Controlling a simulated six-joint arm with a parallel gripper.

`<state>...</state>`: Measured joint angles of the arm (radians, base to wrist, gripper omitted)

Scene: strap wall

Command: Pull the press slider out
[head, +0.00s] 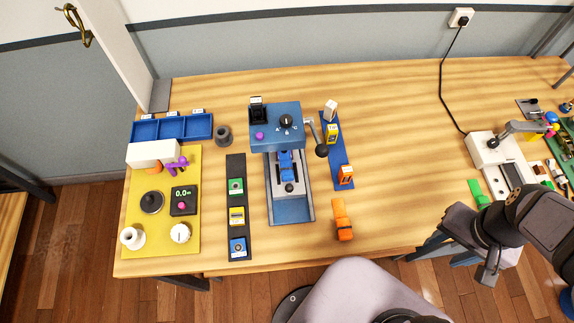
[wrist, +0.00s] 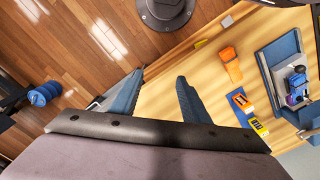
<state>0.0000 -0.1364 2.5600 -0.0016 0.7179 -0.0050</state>
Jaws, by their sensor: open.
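The blue press (head: 277,138) stands near the middle of the table, with a black dial on top and a ball-ended lever (head: 322,150) at its right. Its slider (head: 289,188) has a round knob and carries a blue part (head: 286,164). It lies in a grey and blue channel (head: 291,211) in front of the press. The channel and blue part also show at the right of the wrist view (wrist: 284,51). My gripper (wrist: 160,76) is open and empty, well apart from the slider. In the head view it is low at the table's front right.
An orange object (head: 342,220) lies right of the channel, below a blue strip (head: 337,174) with labelled blocks. A black strip (head: 236,166) with several coloured blocks lies left. A yellow mat (head: 160,215) holds other parts. Bare table lies between the orange object and the white device (head: 490,148).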

